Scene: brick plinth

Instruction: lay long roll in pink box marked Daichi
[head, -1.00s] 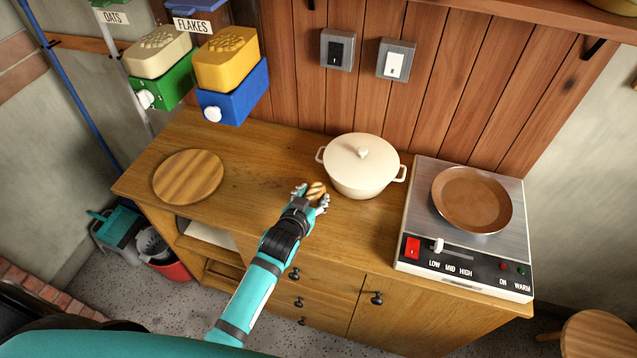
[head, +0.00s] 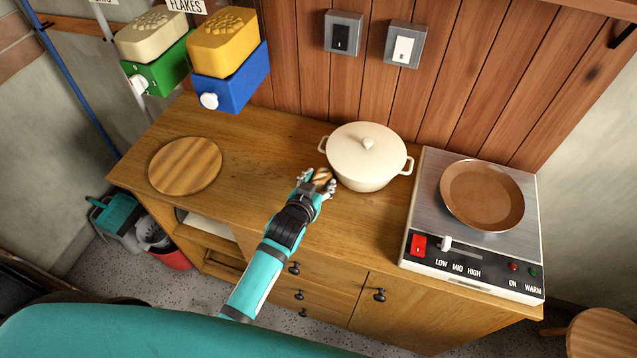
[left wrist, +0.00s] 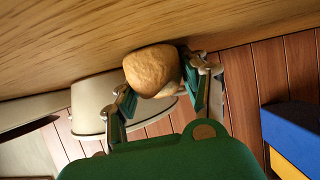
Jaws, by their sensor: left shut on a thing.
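The long roll (head: 322,176) is a brown, bread-like piece with darker stripes in the head view. My left gripper (head: 319,186) is shut on it, over the wooden counter just left of the cream pot. In the left wrist view the roll (left wrist: 153,70) shows end-on, tan and rounded, between the two fingers of my left gripper (left wrist: 160,88). The fingers hide part of the roll in the head view. I cannot tell whether the roll still touches the counter. No pink box shows in either view. My right gripper is not in view.
A lidded cream pot (head: 366,157) stands close right of the roll. A hot plate (head: 425,205) with a copper pan (head: 482,195) is farther right. A round wooden board (head: 185,165) lies on the counter's left. Dispensers (head: 230,75) hang above the back left. The counter (head: 255,170) between is clear.

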